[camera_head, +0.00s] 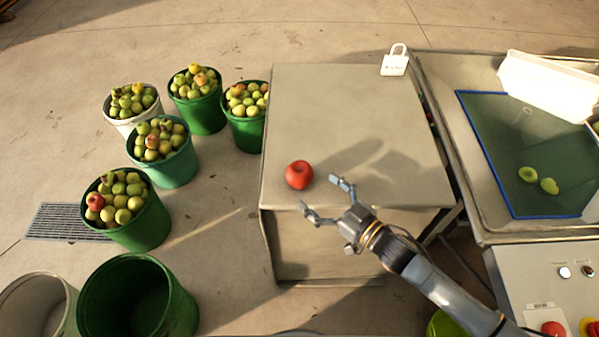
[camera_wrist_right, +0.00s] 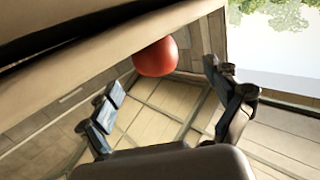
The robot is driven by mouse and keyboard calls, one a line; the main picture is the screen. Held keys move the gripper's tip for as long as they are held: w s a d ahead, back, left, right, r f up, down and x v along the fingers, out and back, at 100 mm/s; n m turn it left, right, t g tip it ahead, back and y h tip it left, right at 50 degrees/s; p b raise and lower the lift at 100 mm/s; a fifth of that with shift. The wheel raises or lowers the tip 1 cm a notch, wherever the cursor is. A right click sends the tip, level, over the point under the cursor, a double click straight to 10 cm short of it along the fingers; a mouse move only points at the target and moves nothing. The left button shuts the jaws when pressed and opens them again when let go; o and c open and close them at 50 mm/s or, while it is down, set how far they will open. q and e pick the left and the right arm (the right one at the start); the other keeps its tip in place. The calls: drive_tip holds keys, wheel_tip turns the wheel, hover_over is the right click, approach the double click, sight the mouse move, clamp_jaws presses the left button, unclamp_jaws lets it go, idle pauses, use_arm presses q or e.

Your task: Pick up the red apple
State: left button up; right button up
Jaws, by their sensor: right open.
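The red apple (camera_head: 299,175) sits on the metal table (camera_head: 345,110), close to its front left corner. My right gripper (camera_head: 322,200) comes in from the lower right, with its fingers spread near the table's front edge. It is open and empty, just right of and below the apple in the head view. In the right wrist view the apple (camera_wrist_right: 156,58) shows beyond and between the two open fingertips (camera_wrist_right: 162,85), apart from them. The left gripper is not in view.
Several buckets of apples, one a green bucket (camera_head: 148,224), stand on the floor to the left. A basin (camera_head: 520,150) with green apples and a control panel (camera_head: 545,290) are at right. The tabletop is otherwise clear.

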sight(299, 173)
drive_tip(key=shift+x, duration=1.05)
drive_tip(key=shift+w+a, duration=0.3)
drive_tip(key=shift+w, duration=0.2)
drive_tip(key=p+x, duration=0.1)
drive_tip(key=x, duration=0.3)
drive_tip(key=shift+w+f, duration=0.1)
drive_tip(key=shift+w, duration=0.2)
drive_tip(key=c, duration=1.4)
drive_tip(key=shift+o, duration=0.2)
